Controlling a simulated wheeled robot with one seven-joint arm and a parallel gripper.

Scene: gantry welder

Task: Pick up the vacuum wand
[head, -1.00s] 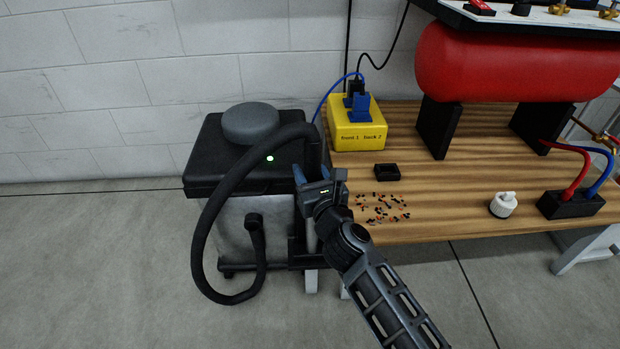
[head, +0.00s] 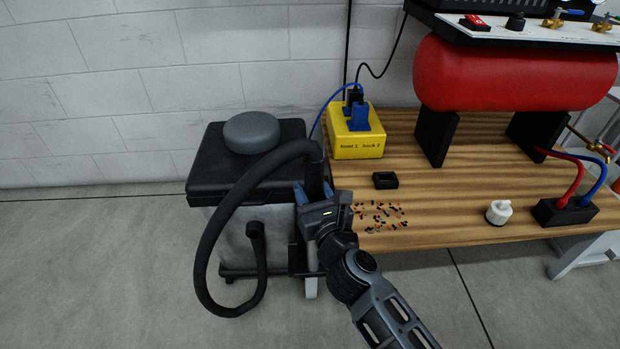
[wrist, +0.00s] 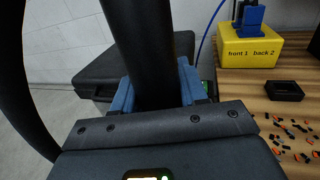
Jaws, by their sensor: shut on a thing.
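The vacuum wand (head: 313,178) is a thick black tube at the end of a looping black hose (head: 213,235), beside the right side of the vacuum unit. My gripper (head: 312,194) is shut on the wand, with a blue finger on each side of it. In the wrist view the black wand (wrist: 148,60) rises between the blue fingers of my gripper (wrist: 155,88). The wand's lower end is hidden behind my gripper and arm. The vacuum (head: 215,178) has a black lid, a grey round top and a pale bin.
A wooden workbench (head: 450,185) stands close on the right. It holds a yellow socket box (head: 357,145), a small black tray (head: 385,180), scattered bits (head: 380,216), a white knob-like part (head: 499,212) and a red tank (head: 510,75). The floor at left is clear.

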